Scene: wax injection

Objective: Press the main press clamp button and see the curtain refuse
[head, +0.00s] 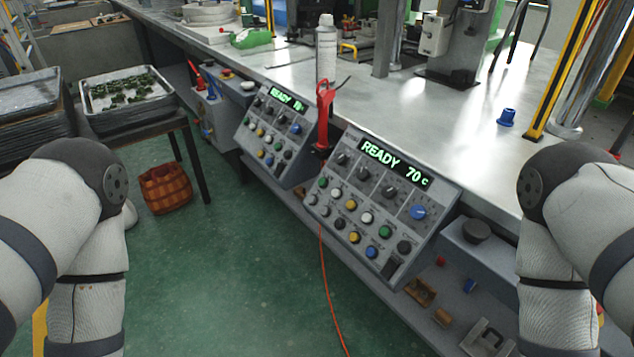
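A grey control panel (338,221) stands at the front edge of the metal bench, tilted toward me. Its display (395,163) reads "READY 70 c" in green. Several black knobs, a blue knob (418,212) and rows of coloured buttons, such as a green one (385,231), cover its face. Their labels are too small to read. A second, similar panel (251,138) stands farther left, and its display also reads "READY". Yellow-and-black posts (558,68) stand at the right of the bench. Both my arms show at the sides, but neither gripper is in view.
The metal bench (465,115) holds a white bottle (326,50) and a blue cap (507,117). A red-handled tool (324,105) stands between the panels. An orange cable (328,290) crosses the green floor. A basket (166,188) sits below a tray (165,107) at left.

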